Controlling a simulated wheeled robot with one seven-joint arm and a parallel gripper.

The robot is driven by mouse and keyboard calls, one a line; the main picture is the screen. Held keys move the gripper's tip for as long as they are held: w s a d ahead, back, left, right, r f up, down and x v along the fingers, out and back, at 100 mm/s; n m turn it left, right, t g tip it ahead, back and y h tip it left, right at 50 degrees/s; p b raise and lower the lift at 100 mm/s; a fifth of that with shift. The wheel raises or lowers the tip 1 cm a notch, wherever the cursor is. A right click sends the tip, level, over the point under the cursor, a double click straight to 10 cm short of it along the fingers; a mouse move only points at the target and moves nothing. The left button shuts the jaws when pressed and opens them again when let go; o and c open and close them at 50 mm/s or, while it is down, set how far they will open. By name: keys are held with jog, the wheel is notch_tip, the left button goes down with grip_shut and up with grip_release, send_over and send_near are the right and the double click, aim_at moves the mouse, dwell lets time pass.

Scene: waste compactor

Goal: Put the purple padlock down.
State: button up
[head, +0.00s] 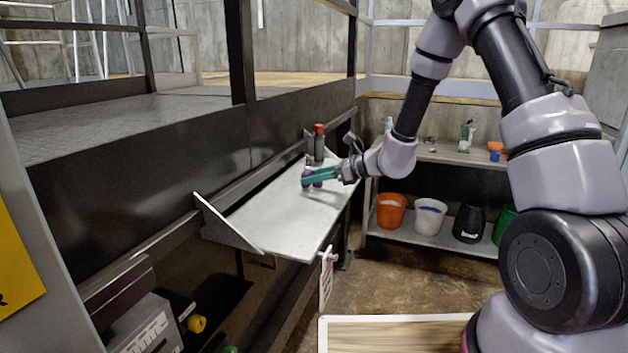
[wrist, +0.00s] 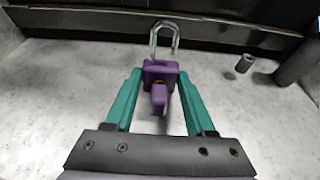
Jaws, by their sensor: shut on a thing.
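The purple padlock (wrist: 160,75) with a silver shackle (wrist: 164,38) is between the teal fingers of my gripper (wrist: 158,82) in the wrist view. The fingers are shut on its body, and the shackle points away from my gripper. In the head view my gripper (head: 319,176) is over the far part of the grey metal shelf (head: 285,212). The padlock (head: 305,181) shows there as a small purple patch at the fingertips. I cannot tell whether it touches the shelf.
A small grey cylinder (wrist: 244,63) is right of the padlock. The near part of the shelf is clear. Buckets (head: 391,211) stand on a rack behind.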

jog(key=shift+f, duration=0.4)
jog(key=o, duration=1.2)
jog(key=shift+f, duration=0.15)
